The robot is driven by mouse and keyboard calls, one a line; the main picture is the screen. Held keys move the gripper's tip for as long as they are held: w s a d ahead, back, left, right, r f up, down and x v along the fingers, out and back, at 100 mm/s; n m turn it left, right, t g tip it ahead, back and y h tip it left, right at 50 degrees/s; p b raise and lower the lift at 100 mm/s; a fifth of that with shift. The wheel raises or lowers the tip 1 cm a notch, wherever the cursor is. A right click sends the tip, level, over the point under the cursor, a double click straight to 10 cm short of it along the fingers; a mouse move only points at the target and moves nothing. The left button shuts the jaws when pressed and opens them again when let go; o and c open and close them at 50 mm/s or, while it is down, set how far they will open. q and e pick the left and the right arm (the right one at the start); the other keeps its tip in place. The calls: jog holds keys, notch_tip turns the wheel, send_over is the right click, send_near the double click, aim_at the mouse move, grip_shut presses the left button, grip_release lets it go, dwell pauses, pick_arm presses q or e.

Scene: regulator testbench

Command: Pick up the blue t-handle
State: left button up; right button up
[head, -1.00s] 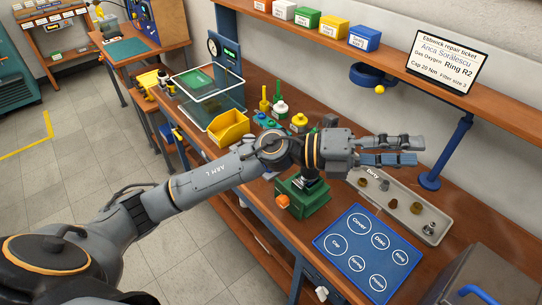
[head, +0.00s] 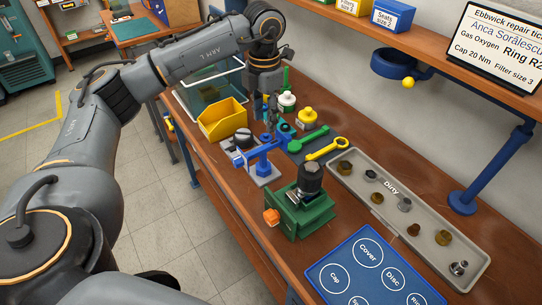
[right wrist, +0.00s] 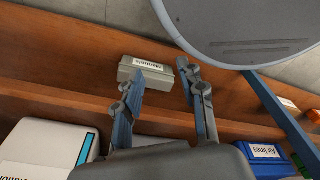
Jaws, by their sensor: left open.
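The blue t-handle (head: 262,152) stands on a small grey block on the bench, its bar raised and its stem going down to the block. My left gripper (head: 270,122) points down just behind and above it, beside the row of tools. It is open and looks empty; its fingers are small and partly blend with the tools behind. I cannot tell whether a finger touches the t-handle. In the right wrist view my right gripper (right wrist: 160,78) is open and empty, with a grey box (right wrist: 146,72) beyond its fingers.
A green fixture (head: 300,212) with a dark round top stands in front. Nearby are a yellow bin (head: 222,121), a green tool (head: 310,138), a yellow ring tool (head: 327,149) and a grey tray (head: 372,198) of small parts. A blue mat (head: 347,285) lies at the front.

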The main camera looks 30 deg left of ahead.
aim_at(264, 147)
pick_arm(q)
jog(key=f, duration=0.2)
jog(key=s+f+p, duration=0.1)
jog(key=f, duration=0.1)
jog(key=shift+s+f, duration=0.1)
jog(key=shift+f, duration=0.2)
pick_arm(e)
jog(key=s+r+g, duration=0.1)
jog(key=s, duration=0.6)
pick_arm(q)
jog(key=shift+w+f, duration=0.2)
jog(key=shift+f, duration=0.3)
jog(key=shift+w+f, duration=0.15)
jog(key=shift+f, duration=0.3)
jog(key=shift+s+d+f+p, duration=0.1)
jog(key=shift+s+f+p, duration=0.15)
jog(key=shift+f+p, duration=0.35)
jog(key=f, duration=0.1)
jog(key=f+p, duration=0.1)
jog(key=f, duration=0.1)
jog(key=shift+s+f+p, duration=0.25)
jog(key=shift+p, duration=0.05)
jog(key=shift+f, duration=0.3)
jog(key=shift+w, duration=0.1)
jog(key=c, duration=0.9)
pick_arm(e)
jog(key=shift+w+r, duration=1.5)
jog(key=shift+w, duration=0.2)
